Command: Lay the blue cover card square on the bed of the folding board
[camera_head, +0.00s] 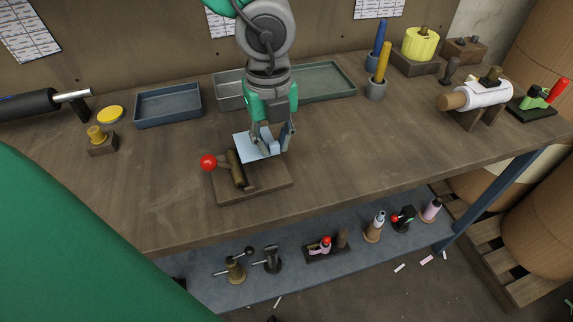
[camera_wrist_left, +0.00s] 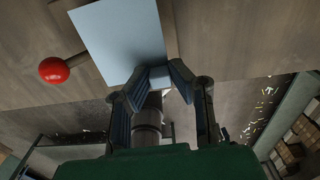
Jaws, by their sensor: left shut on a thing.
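The light-blue cover card (camera_head: 246,145) is at the far part of the folding board (camera_head: 268,188), a brown wooden board. In the head view the card sits over the board's back edge; I cannot tell whether it touches the bed. The board carries a dark bar and a lever with a red ball knob (camera_head: 208,162). My left gripper (camera_head: 272,149) points down over the card and is shut on it. In the left wrist view the card (camera_wrist_left: 118,40) reaches away from the fingertips (camera_wrist_left: 167,77), with the red knob (camera_wrist_left: 54,70) beside it. My right gripper is out of view.
A blue-grey tray (camera_head: 168,105) and a grey-green tray (camera_head: 325,82) stand behind. Bench between is clear.

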